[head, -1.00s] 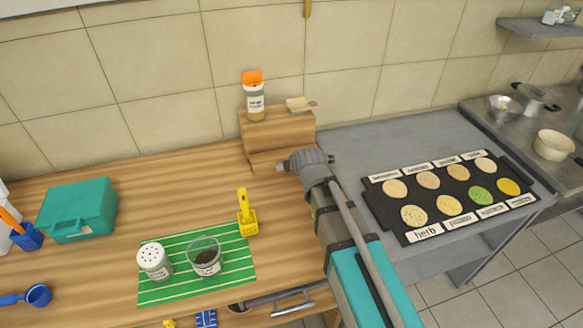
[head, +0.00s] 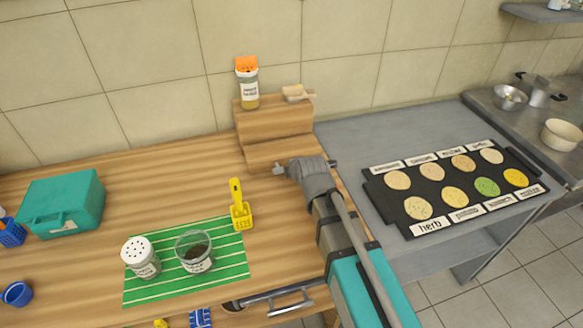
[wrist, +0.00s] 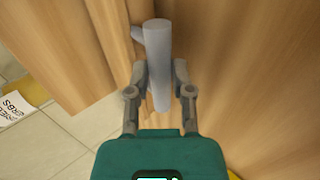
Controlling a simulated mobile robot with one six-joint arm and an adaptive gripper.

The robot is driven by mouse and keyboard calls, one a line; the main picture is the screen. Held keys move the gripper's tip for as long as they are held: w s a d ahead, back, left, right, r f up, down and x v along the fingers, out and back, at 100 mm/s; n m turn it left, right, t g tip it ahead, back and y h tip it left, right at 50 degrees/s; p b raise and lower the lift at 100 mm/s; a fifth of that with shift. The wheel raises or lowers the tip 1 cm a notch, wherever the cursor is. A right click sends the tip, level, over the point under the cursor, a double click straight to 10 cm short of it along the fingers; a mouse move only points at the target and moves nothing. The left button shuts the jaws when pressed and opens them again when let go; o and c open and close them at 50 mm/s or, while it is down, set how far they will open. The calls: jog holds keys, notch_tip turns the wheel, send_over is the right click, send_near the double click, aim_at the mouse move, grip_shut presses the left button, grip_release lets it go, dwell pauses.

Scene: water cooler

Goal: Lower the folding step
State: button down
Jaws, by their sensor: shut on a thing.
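In the wrist view my gripper (wrist: 159,74) is shut on a grey round bar handle (wrist: 157,45), with one finger on each side of it. A short grey stub joins the handle to a wooden panel edge at its upper left. A wooden panel (wrist: 62,45) stands to the left and a broad wooden face (wrist: 250,70) to the right. I cannot tell which of these is the folding step. In the head view my arm shows, but I cannot make out my fingers or the held handle there.
A stepped wooden stand (head: 275,130) holds an orange-topped jar (head: 247,85). A green striped mat (head: 190,285) carries a shaker and a glass cup. A black tray (head: 375,197) of colored discs lies on the grey table. Tiled floor (wrist: 75,125) shows at lower left in the wrist view.

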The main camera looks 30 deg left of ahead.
jog(key=shift+s+a+f, duration=0.1)
jog(key=shift+s+a, duration=0.05)
jog(key=shift+s, duration=0.15)
jog(key=c, duration=0.5)
grip_release()
jog(key=shift+s, duration=0.2)
jog(key=shift+c, duration=0.2)
jog(key=shift+o, duration=0.2)
jog(key=shift+w, duration=0.15)
jog(key=shift+r, duration=0.25)
